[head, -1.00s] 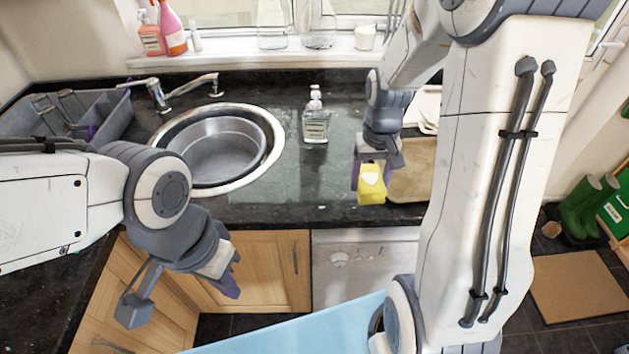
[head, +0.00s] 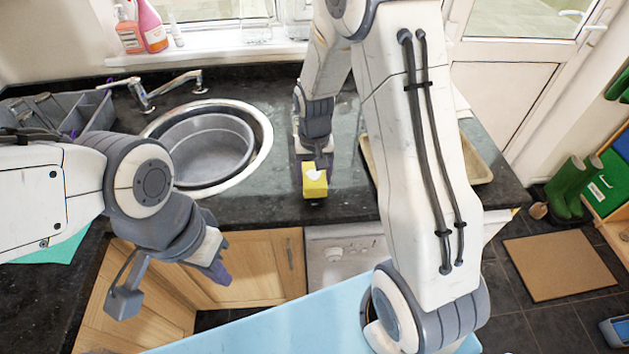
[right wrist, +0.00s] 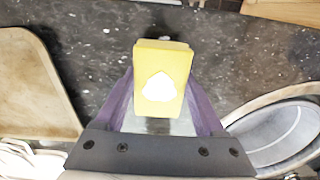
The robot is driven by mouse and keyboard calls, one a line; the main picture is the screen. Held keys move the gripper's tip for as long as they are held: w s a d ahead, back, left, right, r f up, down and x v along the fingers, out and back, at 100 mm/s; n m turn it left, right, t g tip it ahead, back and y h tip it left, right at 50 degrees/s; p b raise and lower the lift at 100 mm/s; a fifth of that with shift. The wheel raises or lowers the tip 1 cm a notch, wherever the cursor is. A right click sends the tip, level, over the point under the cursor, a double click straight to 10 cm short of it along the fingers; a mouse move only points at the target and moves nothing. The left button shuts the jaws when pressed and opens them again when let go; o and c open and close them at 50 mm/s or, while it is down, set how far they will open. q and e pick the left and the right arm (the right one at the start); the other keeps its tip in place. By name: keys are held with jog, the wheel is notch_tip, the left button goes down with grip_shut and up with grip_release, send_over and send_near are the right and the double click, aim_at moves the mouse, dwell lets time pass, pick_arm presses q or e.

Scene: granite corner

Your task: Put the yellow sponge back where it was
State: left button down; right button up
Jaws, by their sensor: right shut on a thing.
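The yellow sponge (head: 314,181) has a white patch on its face. My right gripper (head: 313,168) is shut on it, over the dark granite worktop (head: 262,207) just right of the sink. In the right wrist view the sponge (right wrist: 162,80) sits between the two purple fingers of the gripper (right wrist: 163,95). I cannot tell whether the sponge touches the worktop. My left gripper (head: 172,278) hangs empty in front of the wooden cupboards, away from the sponge; its fingers look apart.
The round sink (head: 262,150) lies left of the sponge, and its rim shows in the right wrist view (right wrist: 240,112). A beige tray (head: 481,168) stands to the right, partly behind my right arm. A grey rack (head: 92,112) stands at the far left. Worktop around the sponge is clear.

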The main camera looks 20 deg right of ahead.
aim_at(315, 184)
notch_tip(315, 184, down, 3)
jog(key=shift+r, duration=0.1)
